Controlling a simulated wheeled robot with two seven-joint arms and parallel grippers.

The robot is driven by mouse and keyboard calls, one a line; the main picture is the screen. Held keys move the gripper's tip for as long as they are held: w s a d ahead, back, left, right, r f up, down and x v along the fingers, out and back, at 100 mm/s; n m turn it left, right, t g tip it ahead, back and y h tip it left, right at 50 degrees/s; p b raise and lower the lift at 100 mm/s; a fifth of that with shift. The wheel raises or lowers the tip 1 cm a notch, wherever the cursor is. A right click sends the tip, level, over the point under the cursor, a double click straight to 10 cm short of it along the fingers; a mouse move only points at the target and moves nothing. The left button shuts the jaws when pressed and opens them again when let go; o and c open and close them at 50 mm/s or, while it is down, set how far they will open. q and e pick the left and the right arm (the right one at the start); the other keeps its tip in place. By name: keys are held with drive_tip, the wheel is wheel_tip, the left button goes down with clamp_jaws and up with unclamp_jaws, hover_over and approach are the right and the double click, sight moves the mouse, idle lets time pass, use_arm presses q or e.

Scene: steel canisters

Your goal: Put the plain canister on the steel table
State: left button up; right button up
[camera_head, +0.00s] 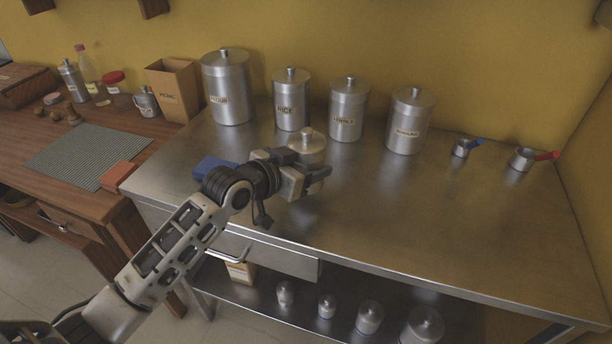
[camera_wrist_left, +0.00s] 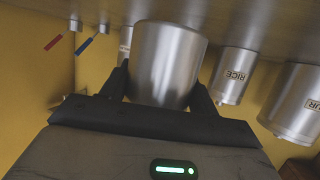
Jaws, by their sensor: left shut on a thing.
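In the left wrist view, which is upside down, the canister (camera_wrist_left: 168,62) stands between the two dark fingers of the left gripper (camera_wrist_left: 162,88). Its base is close to the table top, but I cannot tell whether it touches. The gripper hides its lower front in the head view. My right gripper is not in view.
Labelled canisters, FLOUR (camera_head: 226,88), RICE (camera_head: 291,100), LENTILS (camera_head: 348,110) and another (camera_head: 410,122), line the back. Blue-handled (camera_head: 461,149) and red-handled (camera_head: 524,158) cups stand right. A blue object (camera_head: 212,167) lies left of the gripper. The table's middle and front right are clear.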

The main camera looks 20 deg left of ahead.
use_arm(q)
drive_tip(key=shift+f, duration=1.35)
drive_tip(key=o, duration=1.1)
drive_tip(key=shift+s+f, duration=0.1)
drive_tip(key=shift+f, duration=0.05)
drive_tip(key=shift+o, duration=0.2)
drive_tip(key=shift+s, duration=0.1)
drive_tip(key=v, duration=1.2)
